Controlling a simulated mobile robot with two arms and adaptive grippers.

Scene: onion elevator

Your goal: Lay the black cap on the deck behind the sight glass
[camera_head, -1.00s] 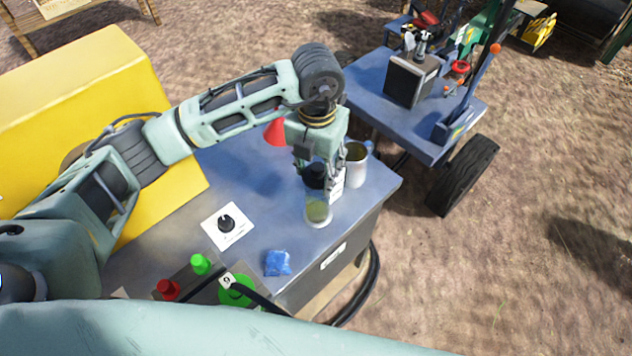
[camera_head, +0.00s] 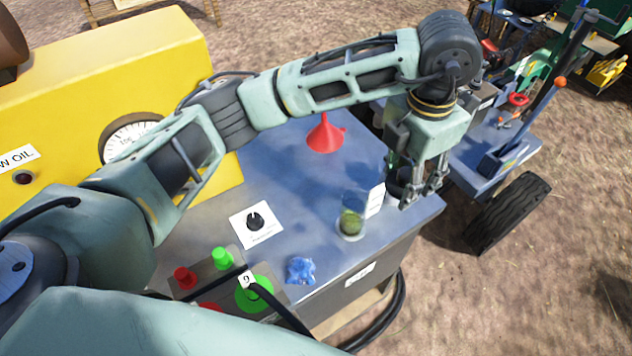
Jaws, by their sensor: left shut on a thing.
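The sight glass (camera_head: 351,223) is a clear jar with greenish contents, standing upright near the deck's front right edge, its top uncovered. My left gripper (camera_head: 416,194) is shut on the black cap (camera_head: 399,182), to the right of the sight glass and above the deck's right edge. The fingers partly hide the cap, and I cannot make out its full outline. The grey-blue deck (camera_head: 290,160) is open behind the sight glass. My right gripper is not in view.
A red funnel (camera_head: 325,136) stands farther back. A blue cloth (camera_head: 300,270), a black knob on a white plate (camera_head: 268,235) and red and green buttons are in front. A blue cart (camera_head: 510,150) is at right.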

